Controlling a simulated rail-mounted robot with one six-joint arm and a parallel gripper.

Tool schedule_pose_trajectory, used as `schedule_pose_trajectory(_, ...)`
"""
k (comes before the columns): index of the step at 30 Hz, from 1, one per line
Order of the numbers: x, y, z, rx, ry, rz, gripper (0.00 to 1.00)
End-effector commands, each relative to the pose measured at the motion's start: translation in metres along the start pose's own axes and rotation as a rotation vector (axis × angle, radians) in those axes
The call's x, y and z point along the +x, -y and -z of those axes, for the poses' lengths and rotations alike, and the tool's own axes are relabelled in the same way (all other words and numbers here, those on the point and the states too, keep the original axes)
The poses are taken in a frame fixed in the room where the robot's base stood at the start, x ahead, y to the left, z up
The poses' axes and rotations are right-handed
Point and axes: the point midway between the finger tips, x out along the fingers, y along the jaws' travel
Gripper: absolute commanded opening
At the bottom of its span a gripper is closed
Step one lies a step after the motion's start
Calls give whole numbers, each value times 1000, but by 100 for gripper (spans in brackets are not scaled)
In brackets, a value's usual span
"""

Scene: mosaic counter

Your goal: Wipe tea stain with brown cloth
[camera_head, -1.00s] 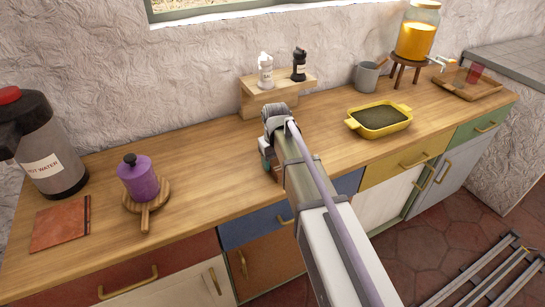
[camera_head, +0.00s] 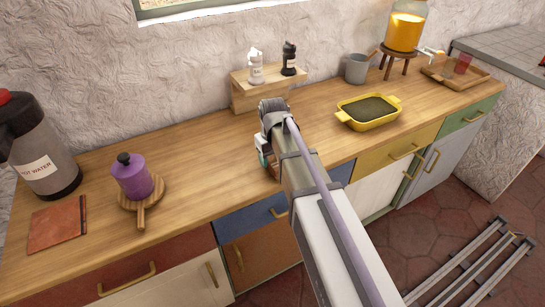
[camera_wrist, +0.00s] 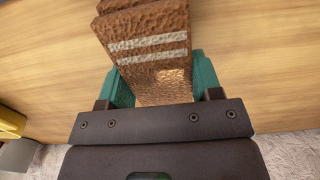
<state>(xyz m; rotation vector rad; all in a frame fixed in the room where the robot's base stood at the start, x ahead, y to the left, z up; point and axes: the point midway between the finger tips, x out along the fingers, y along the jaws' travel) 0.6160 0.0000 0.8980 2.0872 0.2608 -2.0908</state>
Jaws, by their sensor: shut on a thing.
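My gripper (camera_head: 265,160) is low over the middle of the wooden counter, in front of the small wooden riser. In the wrist view its teal fingers (camera_wrist: 161,80) are shut on the brown cloth (camera_wrist: 150,25), a folded, rough-textured piece with two pale stripes. The cloth sticks out beyond the fingers over the wood. In the head view my arm mostly hides the cloth. I cannot tell whether it touches the counter. No tea stain can be made out in either view; part of the counter is hidden behind my gripper and arm.
A wooden riser (camera_head: 245,96) with two bottles stands behind my gripper. A yellow dish (camera_head: 347,117), grey mug (camera_head: 356,68) and juice dispenser (camera_head: 405,32) are to the right. A purple pot (camera_head: 131,180), reddish-brown board (camera_head: 57,224) and hot water flask (camera_head: 45,160) are left. Bare counter lies between.

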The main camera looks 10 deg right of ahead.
Motion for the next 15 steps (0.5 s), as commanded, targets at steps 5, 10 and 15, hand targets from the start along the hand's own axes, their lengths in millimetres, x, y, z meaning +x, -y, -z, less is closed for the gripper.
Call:
schedule_pose_trajectory(5, -32, 0, 0, 0, -1, 0, 33)
schedule_pose_trajectory(10, -38, 0, 1, 0, -1, 0, 33)
schedule_pose_trajectory(15, -36, 0, 1, 0, -1, 0, 33)
